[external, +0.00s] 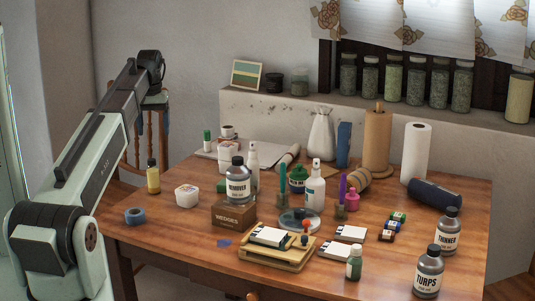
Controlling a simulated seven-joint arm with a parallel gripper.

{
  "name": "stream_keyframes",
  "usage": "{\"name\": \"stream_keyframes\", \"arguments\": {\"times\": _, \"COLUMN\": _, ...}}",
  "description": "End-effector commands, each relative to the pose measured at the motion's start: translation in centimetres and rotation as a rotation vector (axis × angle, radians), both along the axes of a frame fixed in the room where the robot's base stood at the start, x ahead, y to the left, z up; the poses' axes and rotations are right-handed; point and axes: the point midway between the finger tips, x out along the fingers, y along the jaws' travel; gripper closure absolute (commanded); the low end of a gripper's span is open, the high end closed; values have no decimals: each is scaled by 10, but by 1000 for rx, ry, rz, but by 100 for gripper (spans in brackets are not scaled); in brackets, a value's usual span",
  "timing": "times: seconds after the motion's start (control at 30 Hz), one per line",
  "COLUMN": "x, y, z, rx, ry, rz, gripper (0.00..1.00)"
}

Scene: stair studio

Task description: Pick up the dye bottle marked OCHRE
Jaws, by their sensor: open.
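A small yellow-ochre bottle (153,179) with a dark cap stands upright at the left side of the table. Its marking is too small to read, so only its colour suggests OCHRE. My gripper (154,112) is at the far end of my arm, above and beyond the table's left edge, in front of a chair. It is apart from the bottle and higher in the picture. Its fingers are small and hard to make out; it is open, and I see nothing held. A green bottle (354,263) stands at the front edge, and another small green-capped bottle (207,141) at the back left.
Blue tape (135,216) and a white tub (187,196) are near the yellow bottle. The REMOVER bottle (238,184) stands on the WEDGES box (233,215). THINNER (447,234) and TURPS (428,274) bottles stand at the right. The table's left front corner is mostly bare.

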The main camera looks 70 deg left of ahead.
Motion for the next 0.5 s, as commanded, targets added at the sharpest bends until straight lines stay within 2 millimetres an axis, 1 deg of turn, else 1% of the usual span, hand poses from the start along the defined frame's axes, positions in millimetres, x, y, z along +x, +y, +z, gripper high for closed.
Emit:
{"name": "stream_keyframes", "arguments": {"times": 0.03, "x": -7, "y": 2, "z": 1, "rx": -8, "ry": 0, "rz": 20, "gripper": 25}}
{"name": "stream_keyframes", "arguments": {"times": 0.1, "x": -12, "y": 2, "z": 0, "rx": -15, "ry": 0, "rz": 36, "gripper": 25}}
{"name": "stream_keyframes", "arguments": {"times": 0.23, "x": -14, "y": 2, "z": -8, "rx": -19, "ry": 1, "rz": 46, "gripper": 25}}
{"name": "stream_keyframes", "arguments": {"times": 0.5, "x": -14, "y": 2, "z": -47, "rx": -18, "ry": 1, "rz": 44, "gripper": 25}}
